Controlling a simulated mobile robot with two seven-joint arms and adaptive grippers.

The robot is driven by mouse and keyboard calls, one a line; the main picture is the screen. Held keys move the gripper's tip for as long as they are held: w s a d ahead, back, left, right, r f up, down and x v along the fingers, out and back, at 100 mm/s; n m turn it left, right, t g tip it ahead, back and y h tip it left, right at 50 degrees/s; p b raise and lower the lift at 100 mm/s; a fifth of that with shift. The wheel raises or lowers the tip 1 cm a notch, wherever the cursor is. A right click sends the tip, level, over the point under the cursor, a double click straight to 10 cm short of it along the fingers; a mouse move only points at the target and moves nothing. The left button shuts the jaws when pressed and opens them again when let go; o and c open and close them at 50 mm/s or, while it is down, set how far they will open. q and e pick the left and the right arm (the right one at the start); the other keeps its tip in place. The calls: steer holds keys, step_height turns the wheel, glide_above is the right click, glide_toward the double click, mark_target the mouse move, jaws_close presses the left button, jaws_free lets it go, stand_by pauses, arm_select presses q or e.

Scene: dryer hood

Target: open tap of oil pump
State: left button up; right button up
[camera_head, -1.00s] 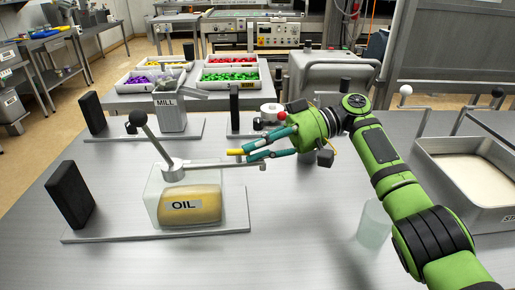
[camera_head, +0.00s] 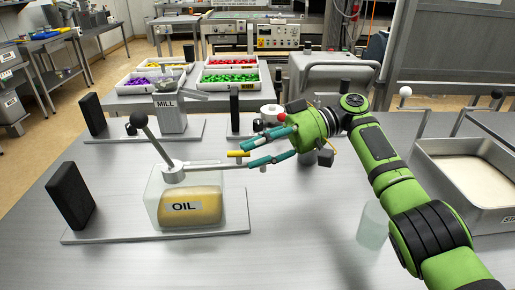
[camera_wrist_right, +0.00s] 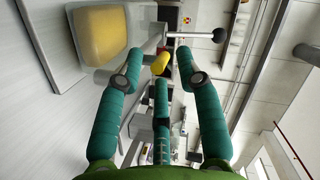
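The oil pump is a clear box with a yellow block inside and an "OIL" label (camera_head: 184,207). A lever with a black knob (camera_head: 131,129) rises from its top, and a thin metal spout (camera_head: 213,164) runs right. My right gripper (camera_head: 243,153) has its teal fingers spread by the spout's outer end, which they hide. A small yellow piece (camera_head: 238,154) shows between them, also in the right wrist view (camera_wrist_right: 160,62); I cannot tell whether it belongs to a finger or the pump. Contact with the spout is unclear. My left gripper is not in view.
The mill (camera_head: 170,112) stands behind the pump. A black upright block (camera_head: 70,195) stands at the left of the pump's base. A clear beaker (camera_head: 373,222) stands beneath my right arm, and a metal tray (camera_head: 480,175) lies at right. The table's front middle is clear.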

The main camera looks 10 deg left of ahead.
steer(key=shift+d+f+m+t, duration=0.1)
steer(key=shift+f+m+t, duration=0.05)
steer(key=shift+m+t, duration=0.2)
steer(key=shift+s, duration=0.1)
